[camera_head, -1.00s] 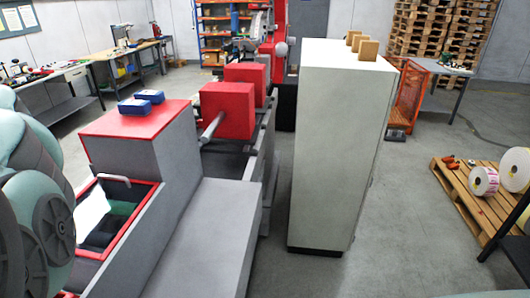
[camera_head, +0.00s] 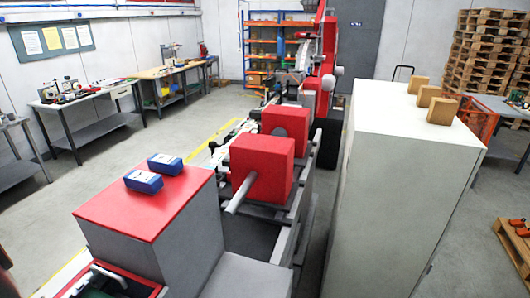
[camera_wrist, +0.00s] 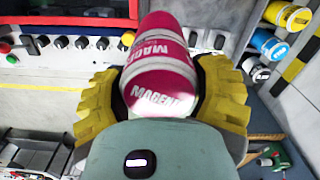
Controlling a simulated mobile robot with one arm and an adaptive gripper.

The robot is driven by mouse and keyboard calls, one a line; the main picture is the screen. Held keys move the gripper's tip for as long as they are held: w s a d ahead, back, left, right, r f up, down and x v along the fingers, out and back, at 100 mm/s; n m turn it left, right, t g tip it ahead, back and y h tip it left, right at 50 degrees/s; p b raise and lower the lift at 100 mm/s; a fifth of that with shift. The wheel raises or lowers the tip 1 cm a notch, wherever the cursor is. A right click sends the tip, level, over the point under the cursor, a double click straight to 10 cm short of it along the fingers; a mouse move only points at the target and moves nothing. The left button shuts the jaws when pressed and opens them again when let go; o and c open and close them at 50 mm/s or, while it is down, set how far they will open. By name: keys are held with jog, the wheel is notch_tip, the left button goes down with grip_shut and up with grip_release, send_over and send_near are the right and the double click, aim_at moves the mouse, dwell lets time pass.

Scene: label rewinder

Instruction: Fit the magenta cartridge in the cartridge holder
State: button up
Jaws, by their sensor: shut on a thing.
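In the wrist view, the magenta cartridge (camera_wrist: 165,75), a magenta and white cylinder with lettering, sits between the yellow padded fingers of my gripper (camera_wrist: 163,95). My gripper is shut on it, with one finger on each side. Yellow (camera_wrist: 288,17), blue (camera_wrist: 270,45) and dark, white-labelled (camera_wrist: 262,75) cylinders sit in a row at the upper right, apart from my gripper. My gripper is not in the head view.
A panel with knobs and buttons (camera_wrist: 75,43) runs behind the cartridge in the wrist view. A green and black tool (camera_wrist: 275,160) lies at lower right.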

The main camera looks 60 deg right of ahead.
jog(key=s+f+n+b, duration=0.1)
jog(key=s+f+b, duration=0.2)
jog(key=f, duration=0.5)
jog(key=s+a+f+n+b, duration=0.1)
jog(key=s+f+b, duration=0.2)
jog(key=f, duration=0.6)
jog(key=s+a+f+n+b, duration=0.1)
jog(key=s+f+n+b, duration=0.1)
jog(key=f, duration=0.7)
jog(key=s+b, duration=0.1)
jog(key=b, duration=0.1)
jog(key=shift+b, duration=0.3)
jog(key=shift+f+b, duration=0.25)
jog(key=shift+b, duration=0.05)
jog(key=o, duration=1.4)
jog(key=shift+c, duration=0.2)
jog(key=shift+r, duration=0.2)
